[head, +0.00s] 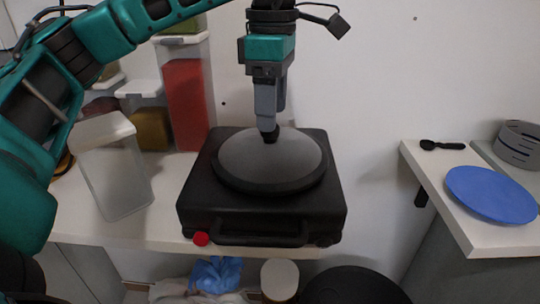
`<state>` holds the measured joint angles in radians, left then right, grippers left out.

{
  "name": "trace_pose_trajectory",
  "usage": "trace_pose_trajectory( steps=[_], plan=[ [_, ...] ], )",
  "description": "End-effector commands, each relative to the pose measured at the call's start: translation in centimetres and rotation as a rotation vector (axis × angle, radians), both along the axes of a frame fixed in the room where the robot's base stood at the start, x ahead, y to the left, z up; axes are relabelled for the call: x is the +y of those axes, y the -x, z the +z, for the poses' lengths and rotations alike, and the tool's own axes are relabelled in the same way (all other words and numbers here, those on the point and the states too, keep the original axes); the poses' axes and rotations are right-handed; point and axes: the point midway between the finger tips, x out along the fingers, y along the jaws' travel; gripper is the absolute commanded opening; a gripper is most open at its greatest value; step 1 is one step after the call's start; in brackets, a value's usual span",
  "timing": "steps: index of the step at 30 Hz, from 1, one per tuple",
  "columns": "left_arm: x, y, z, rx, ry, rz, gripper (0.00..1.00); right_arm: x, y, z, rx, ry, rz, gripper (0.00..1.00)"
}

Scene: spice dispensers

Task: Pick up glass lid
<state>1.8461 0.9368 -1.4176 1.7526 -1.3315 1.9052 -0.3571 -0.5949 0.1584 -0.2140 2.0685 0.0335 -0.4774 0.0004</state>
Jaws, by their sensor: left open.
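The glass lid (285,160) is a round, greyish, slightly domed disc with a dark rim. It lies on a black portable stove (195,203) on the white counter, with a small dark knob at its top. My left gripper (268,130) points down from above, with its fingertips at the knob. It is open, and the fingers overlap in this view. I cannot tell whether they touch the knob. My right gripper is not in view.
A clear container with a white lid (112,170) stands left of the stove, with red (186,105) and yellow containers behind. A separate white counter at right holds a blue plate (490,194), a black spoon (442,145) and a grey perforated cylinder (518,145). The wall is close behind.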

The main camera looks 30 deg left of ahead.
Motion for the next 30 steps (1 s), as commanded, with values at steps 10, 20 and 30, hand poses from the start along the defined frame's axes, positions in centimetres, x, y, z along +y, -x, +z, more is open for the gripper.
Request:
trace_pose_trajectory(
  steps=[10, 20, 30],
  plan=[
    [0.2, 0.3, -3.3, 0.0, 0.0, 0.001, 0.63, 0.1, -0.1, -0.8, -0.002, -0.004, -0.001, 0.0],
    [0.2, 0.3, -3.2, 0.0, 0.0, 0.0, 0.46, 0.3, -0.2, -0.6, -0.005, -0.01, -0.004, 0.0],
    [0.2, 0.3, -3.2, 0.0, 0.0, 0.0, 0.13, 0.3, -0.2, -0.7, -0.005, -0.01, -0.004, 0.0]
  ],
)
